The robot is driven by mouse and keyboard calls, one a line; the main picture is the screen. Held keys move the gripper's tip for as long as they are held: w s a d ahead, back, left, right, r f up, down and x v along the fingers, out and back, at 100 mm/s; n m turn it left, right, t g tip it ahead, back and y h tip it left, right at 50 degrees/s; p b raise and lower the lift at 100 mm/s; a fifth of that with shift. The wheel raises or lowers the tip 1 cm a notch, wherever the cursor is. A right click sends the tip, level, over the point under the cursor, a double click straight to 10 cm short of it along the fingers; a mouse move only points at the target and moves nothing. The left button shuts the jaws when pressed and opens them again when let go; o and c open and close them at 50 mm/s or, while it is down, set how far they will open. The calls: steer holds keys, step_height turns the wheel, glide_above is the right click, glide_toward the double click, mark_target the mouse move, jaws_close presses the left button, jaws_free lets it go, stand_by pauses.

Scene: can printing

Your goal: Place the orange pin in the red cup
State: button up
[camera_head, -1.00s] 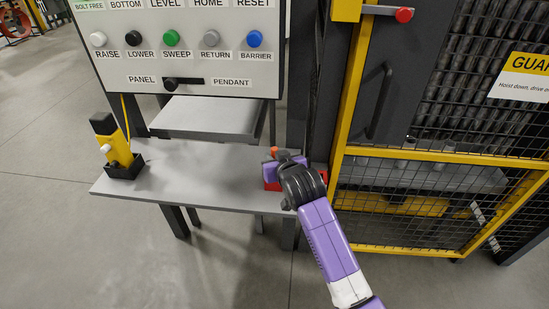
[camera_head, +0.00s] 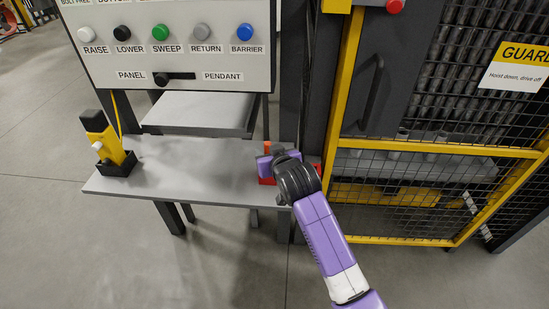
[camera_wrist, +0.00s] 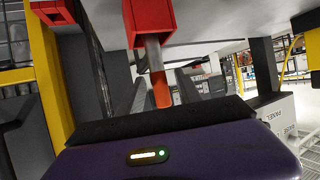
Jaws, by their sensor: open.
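The orange pin (camera_head: 267,147) stands in the red cup (camera_head: 266,181) at the right end of the grey shelf. In the wrist view, which shows the scene upside down, the pin's grey shaft comes out of the red cup (camera_wrist: 148,20) and ends in an orange tip (camera_wrist: 161,90). My gripper (camera_head: 272,160) is open at the pin, with a grey finger visible on each side of the orange tip in the wrist view. It hides much of the cup in the head view. I cannot tell whether a finger touches the pin.
A yellow pendant (camera_head: 101,138) stands in a black holder (camera_head: 118,166) at the left end of the shelf (camera_head: 190,165). A button panel (camera_head: 170,50) rises behind. A yellow-framed mesh guard (camera_head: 440,150) is close on the right. The shelf's middle is clear.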

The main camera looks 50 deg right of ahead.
steer(key=v, duration=1.1)
steer(key=s+a+f+n+t+y, duration=0.1)
steer(key=s+a+f+n+y, duration=0.1)
steer(key=s+a+f, duration=0.35)
steer(key=s+a+f+n+t+y, duration=0.1)
steer(key=s+a+f+n, duration=0.1)
steer(key=s+a, duration=0.6)
steer(key=s+a+r+n+y, duration=0.1)
steer(key=s+a+r, duration=0.1)
steer(key=s, duration=0.6)
steer(key=s+a+r+t+y, duration=0.1)
steer(key=s+a+r+y, duration=0.1)
steer(key=s, duration=0.7)
steer(key=shift+s+a+r+n+t, duration=0.15)
steer(key=shift+a+r+n+t, duration=0.2)
steer(key=shift+a+r, duration=0.6)
steer(key=shift+a+f, duration=0.2)
